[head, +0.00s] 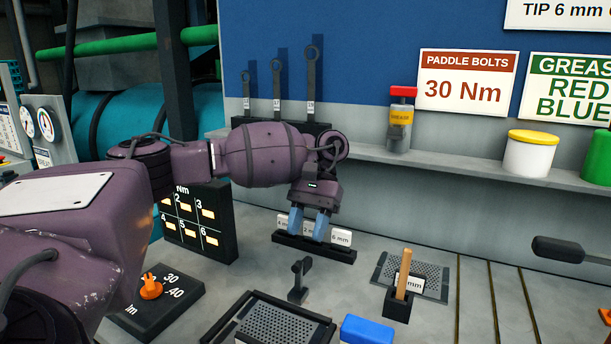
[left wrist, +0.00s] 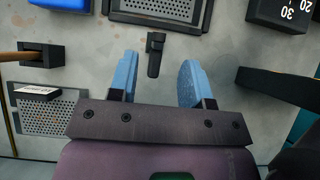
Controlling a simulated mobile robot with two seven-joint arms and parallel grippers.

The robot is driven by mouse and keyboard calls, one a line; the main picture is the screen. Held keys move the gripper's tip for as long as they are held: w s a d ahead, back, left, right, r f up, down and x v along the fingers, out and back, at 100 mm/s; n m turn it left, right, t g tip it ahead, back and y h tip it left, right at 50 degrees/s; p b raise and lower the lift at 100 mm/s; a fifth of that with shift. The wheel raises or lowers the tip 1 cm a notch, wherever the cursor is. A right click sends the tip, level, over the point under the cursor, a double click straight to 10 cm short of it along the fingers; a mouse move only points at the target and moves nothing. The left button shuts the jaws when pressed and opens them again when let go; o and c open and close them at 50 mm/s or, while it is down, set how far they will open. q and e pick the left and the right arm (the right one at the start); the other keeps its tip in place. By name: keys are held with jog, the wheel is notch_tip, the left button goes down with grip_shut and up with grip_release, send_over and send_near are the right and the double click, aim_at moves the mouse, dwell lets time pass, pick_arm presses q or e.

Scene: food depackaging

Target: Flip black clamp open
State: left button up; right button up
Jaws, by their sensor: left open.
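The small black clamp (head: 298,280) stands on the grey bench, its short arm tilted upward. It also shows in the left wrist view (left wrist: 155,54), just past and between my fingertips. My left gripper (head: 308,226) points down with its two blue fingers apart and empty. It hangs above and behind the clamp in the head view, apart from it. In the left wrist view the fingers (left wrist: 160,70) are spread wide on either side of the clamp's line. My right gripper is not in view.
A perforated black-framed tray (head: 275,328) lies in front of the clamp, with a blue block (head: 367,330) beside it. A black holder with a wooden handle (head: 404,268) stands to the right. A label rack (head: 328,250) is behind the clamp. A dark lever (head: 560,249) is at far right.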

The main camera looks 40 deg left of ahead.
aim_at(307, 258)
pick_arm(q)
notch_tip(307, 258, up, 10)
jog(key=p, duration=0.2)
jog(key=shift+r+p, duration=0.2)
jog(key=shift+p, duration=0.2)
dwell(0.4)
